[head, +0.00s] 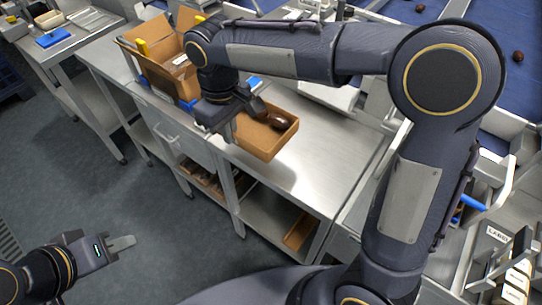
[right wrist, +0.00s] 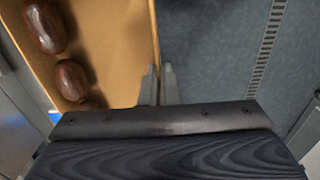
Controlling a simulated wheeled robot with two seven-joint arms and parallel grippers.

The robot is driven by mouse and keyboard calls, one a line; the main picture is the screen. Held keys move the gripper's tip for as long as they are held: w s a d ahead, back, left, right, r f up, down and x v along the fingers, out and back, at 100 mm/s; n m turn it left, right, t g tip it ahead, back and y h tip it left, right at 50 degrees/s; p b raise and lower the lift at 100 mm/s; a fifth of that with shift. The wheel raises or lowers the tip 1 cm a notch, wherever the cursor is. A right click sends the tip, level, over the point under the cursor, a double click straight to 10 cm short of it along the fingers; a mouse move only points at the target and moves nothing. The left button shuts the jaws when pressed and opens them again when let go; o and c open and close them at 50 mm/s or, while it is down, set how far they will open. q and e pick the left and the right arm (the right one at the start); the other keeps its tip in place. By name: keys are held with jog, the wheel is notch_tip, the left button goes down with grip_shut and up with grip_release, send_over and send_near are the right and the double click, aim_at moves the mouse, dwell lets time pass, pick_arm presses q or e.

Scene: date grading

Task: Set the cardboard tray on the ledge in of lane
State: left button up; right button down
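The cardboard tray (head: 262,150) is a shallow open brown box with dark brown dates (head: 275,120) inside. It is at the front edge of the steel bench, and a shadow lies on the bench beside it; I cannot tell whether it touches. My right gripper (head: 229,132) is at its left wall. The lane's ledge is not clearly identifiable.
A larger open cardboard box (head: 160,75) stands behind my right gripper. The steel bench top (head: 325,150) is clear right of the tray. A labelled rack (head: 497,233) is at the lower right. Blue belts (head: 505,60) are at the upper right. My right arm hides much of the middle.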

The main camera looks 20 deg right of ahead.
send_over(269, 170)
notch_tip(269, 170, down, 7)
jog(key=shift+w+a+f, duration=0.1)
jog(key=shift+w+a, duration=0.05)
jog(key=shift+d+f, duration=0.25)
jog(key=shift+f, duration=0.95)
jog(key=shift+f+b, duration=0.3)
jog(key=shift+f, duration=0.2)
jog(key=shift+f, duration=0.2)
jog(key=c, duration=1.7)
grip_release()
jog(key=shift+r, duration=0.1)
